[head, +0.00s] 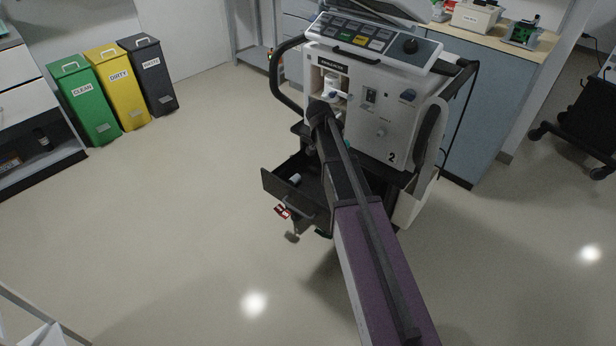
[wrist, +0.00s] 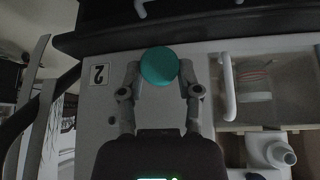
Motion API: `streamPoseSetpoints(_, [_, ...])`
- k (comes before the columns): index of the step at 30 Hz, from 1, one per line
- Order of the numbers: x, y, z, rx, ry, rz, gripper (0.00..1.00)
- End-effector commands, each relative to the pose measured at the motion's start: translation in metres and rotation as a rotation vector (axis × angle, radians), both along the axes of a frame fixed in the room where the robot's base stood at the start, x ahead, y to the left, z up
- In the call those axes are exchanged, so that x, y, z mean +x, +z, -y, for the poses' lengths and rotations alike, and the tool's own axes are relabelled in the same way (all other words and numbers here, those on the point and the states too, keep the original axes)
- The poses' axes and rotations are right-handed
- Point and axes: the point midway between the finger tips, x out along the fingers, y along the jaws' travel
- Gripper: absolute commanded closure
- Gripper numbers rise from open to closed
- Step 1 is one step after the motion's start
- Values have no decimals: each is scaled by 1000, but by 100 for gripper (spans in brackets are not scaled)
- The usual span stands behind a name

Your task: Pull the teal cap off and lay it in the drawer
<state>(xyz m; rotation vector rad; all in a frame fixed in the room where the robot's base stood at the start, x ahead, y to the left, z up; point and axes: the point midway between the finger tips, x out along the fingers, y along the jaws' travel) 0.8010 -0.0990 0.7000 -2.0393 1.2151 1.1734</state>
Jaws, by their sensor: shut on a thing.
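The teal cap (wrist: 158,66) is round and sits between the fingertips of my gripper (wrist: 159,72) in the wrist view, which is shut on it. The pale front panel of the ventilator (wrist: 100,110) is right behind it; I cannot tell whether the cap is still seated on it or clear of it. The drawer (head: 277,187) below is pulled open, with a small pale item (head: 296,178) inside.
A red tag (head: 282,211) hangs by the drawer's front handle. In the wrist view, a recess (wrist: 285,85) with a white fitting (wrist: 275,152) lies right of the gripper. Green, yellow and dark bins (head: 148,75) stand at the left. The floor left of the drawer is clear.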

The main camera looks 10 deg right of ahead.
Motion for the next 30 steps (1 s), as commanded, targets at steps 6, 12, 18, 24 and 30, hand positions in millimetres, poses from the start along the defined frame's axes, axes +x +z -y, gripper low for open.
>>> streamPoseSetpoints(6, [13, -55, -41, 94, 61, -57, 100])
streamPoseSetpoints(12, [21, -92, -76, 176, 118, -106, 100])
streamPoseSetpoints(18, [25, -113, -101, 233, 160, -140, 100])
streamPoseSetpoints(24, [26, -119, -111, 256, 177, -153, 100])
streamPoseSetpoints(30, [26, -119, -112, 258, 180, -154, 100])
